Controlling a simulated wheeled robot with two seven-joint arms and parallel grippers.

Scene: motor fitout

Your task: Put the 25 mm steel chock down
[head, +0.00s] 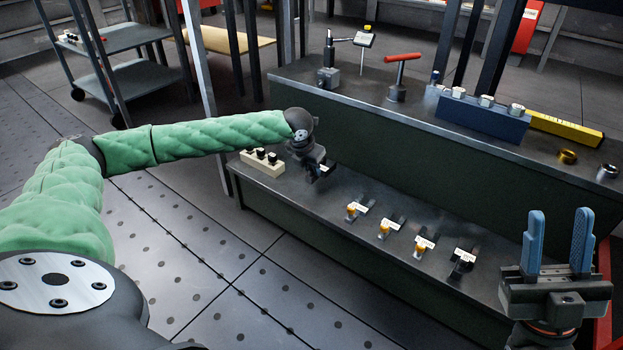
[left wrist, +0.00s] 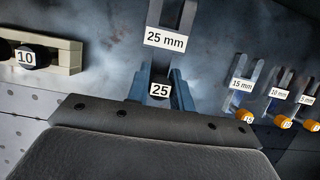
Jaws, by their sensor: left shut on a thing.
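In the left wrist view the 25 mm steel chock (left wrist: 160,90), dark with a white "25" tag, sits between the blue fingers of my left gripper (left wrist: 160,82), which is shut on it. A white "25 mm" label (left wrist: 165,39) with a dark forked piece lies just beyond the fingertips. In the head view my left gripper (head: 321,173) is low over the left part of the lower bench step (head: 345,235); the chock is mostly hidden there. I cannot tell if the chock touches the surface. My right gripper (head: 559,222) is open and empty, fingers pointing up.
Several labelled forked places, some with orange-ended chocks (head: 384,230), line the step to the right. A beige block with black knobs (head: 262,163) stands left of my left gripper. The upper step holds a red-handled tool (head: 400,75) and a blue block (head: 482,117).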

